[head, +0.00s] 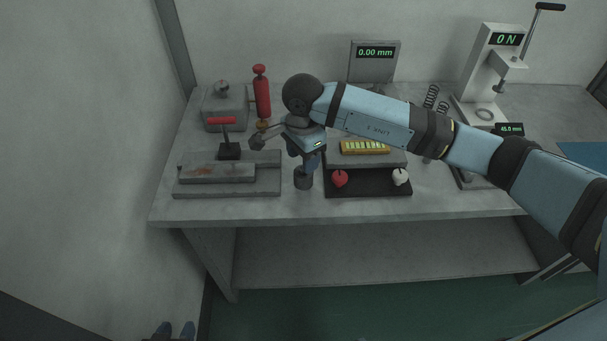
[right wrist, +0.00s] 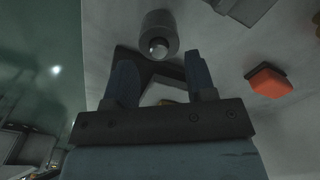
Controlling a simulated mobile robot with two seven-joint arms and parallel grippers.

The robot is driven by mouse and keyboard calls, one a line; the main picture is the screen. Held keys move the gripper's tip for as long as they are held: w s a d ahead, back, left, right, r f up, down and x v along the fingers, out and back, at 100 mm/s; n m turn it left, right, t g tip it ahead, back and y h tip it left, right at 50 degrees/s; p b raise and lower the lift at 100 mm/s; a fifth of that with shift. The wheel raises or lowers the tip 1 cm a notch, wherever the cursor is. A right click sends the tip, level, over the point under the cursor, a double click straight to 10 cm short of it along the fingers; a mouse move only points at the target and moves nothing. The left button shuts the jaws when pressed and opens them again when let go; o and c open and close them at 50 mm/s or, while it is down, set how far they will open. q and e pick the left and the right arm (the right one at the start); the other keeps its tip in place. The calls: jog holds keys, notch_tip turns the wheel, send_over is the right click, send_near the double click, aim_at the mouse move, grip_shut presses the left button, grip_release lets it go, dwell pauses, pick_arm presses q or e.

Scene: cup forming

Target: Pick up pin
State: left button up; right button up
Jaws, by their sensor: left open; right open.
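A short dark grey cylinder (head: 303,180) stands upright near the table's front edge, left of the black tray. In the right wrist view the cylinder (right wrist: 158,24) has a shiny rounded tip (right wrist: 158,48) at its end, which may be the pin; I cannot tell for sure. My right gripper (head: 304,163) points down just above the cylinder and partly hides its top. In the right wrist view its fingers (right wrist: 160,68) are apart, with the cylinder just beyond the tips, not clearly between them. My left gripper (head: 175,330) shows only two separated fingertips at the bottom edge, away from the table.
A grey plate fixture (head: 262,186) with a red-handled block (head: 229,150) stands left of the cylinder. A red cylinder (head: 262,95) and grey box (head: 226,105) stand behind.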

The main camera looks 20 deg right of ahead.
jog(key=shift+f, duration=1.45)
grip_shut()
